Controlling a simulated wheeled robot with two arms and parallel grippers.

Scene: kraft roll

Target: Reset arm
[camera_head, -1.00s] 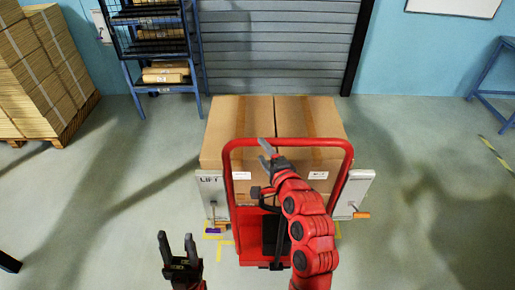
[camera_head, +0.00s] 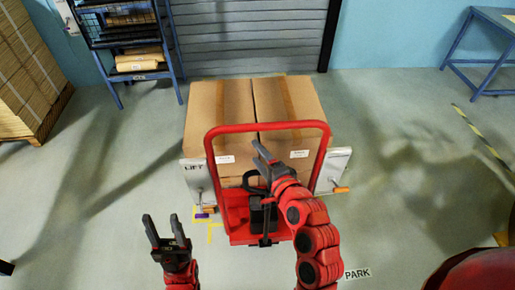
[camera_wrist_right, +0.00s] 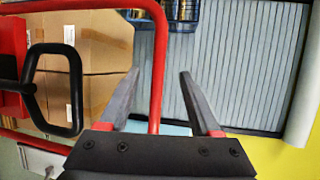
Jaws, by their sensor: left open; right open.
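My left gripper (camera_head: 164,232) is open and empty above the floor at the lower left in the head view. My right arm reaches up from the bottom. My right gripper (camera_head: 262,155) is in front of the red handle frame of a cart (camera_head: 267,127) in the head view. In the right wrist view my right gripper (camera_wrist_right: 158,95) is open, with the red bar showing beyond and between its fingers. I cannot tell whether they touch. A black loop handle (camera_wrist_right: 75,88) is left of the fingers, apart from them.
Two large cardboard boxes (camera_head: 222,105) stand behind the red frame. Grey panels marked LIFT (camera_head: 197,176) flank them. A blue rack (camera_head: 108,50) and stacked cardboard (camera_head: 30,80) are at the back left. A blue table (camera_head: 490,45) is at the right.

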